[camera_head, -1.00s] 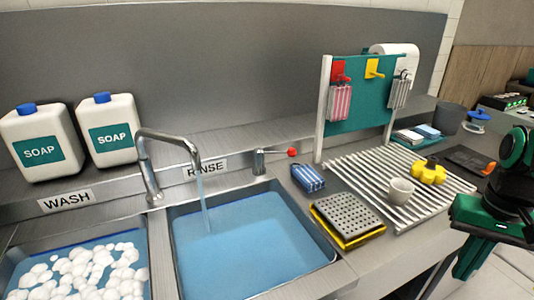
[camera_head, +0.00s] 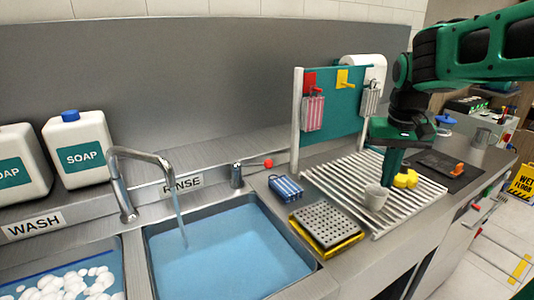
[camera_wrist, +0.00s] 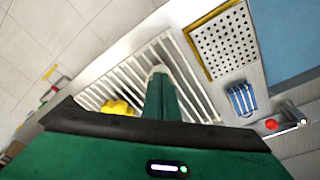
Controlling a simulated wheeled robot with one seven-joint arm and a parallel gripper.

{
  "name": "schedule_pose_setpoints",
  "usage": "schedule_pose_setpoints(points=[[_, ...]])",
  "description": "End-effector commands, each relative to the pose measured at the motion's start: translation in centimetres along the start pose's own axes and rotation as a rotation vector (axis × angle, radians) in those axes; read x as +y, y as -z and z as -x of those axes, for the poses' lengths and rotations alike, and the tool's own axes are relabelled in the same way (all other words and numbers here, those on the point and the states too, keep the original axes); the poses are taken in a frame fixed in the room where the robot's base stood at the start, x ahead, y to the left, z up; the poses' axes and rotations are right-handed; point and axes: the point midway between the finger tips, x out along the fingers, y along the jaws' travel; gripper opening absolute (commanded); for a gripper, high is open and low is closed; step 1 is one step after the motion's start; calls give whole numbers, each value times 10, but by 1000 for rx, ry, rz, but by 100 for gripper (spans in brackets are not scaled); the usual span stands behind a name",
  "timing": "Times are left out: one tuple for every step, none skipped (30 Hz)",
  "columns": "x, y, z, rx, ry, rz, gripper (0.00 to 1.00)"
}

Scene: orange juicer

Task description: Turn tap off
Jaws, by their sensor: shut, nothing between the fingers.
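The curved metal tap (camera_head: 140,158) stands behind the rinse basin (camera_head: 230,250), and water runs from its spout into the blue water. A short metal post with a lever (camera_head: 237,174) ending in a red knob (camera_head: 268,163) stands right of the tap, behind the basin; the lever points right. The red knob also shows at the right of the wrist view (camera_wrist: 271,125). My gripper (camera_head: 391,178) points down over the slatted drainer, right of the lever and well apart from it. Its fingers are together and empty.
A blue striped sponge or cloth (camera_head: 286,188) and a perforated grey tray on a yellow one (camera_head: 325,224) lie between the lever and my gripper. A teal rack (camera_head: 335,95) with hanging cloths stands behind the drainer (camera_head: 420,195). Soap jugs (camera_head: 78,150) stand at left.

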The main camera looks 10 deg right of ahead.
Motion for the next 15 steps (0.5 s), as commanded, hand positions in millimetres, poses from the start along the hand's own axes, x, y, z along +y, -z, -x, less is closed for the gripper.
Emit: schedule_pose_setpoints(points=[[-22, 21, 6, 17, 1, 28, 0], [-34, 32, 10, 28, 3, 41, 0], [-50, 45, 14, 42, 6, 57, 0], [-63, 55, 17, 53, 8, 68, 0], [-76, 64, 20, 63, 11, 81, 0], [-94, 76, 25, 77, 15, 98, 0], [-108, 84, 28, 88, 19, 109, 0], [-123, 92, 30, 98, 22, 122, 0], [-143, 102, 34, 112, 28, 138, 0], [-158, 109, 37, 122, 33, 150, 0], [-173, 115, 40, 132, 38, 163, 0], [-193, 122, 43, 144, 45, 179, 0], [-208, 126, 46, 153, 51, 189, 0], [-222, 130, 48, 162, 57, 200, 0], [-240, 134, 50, 172, 64, 212, 0]])
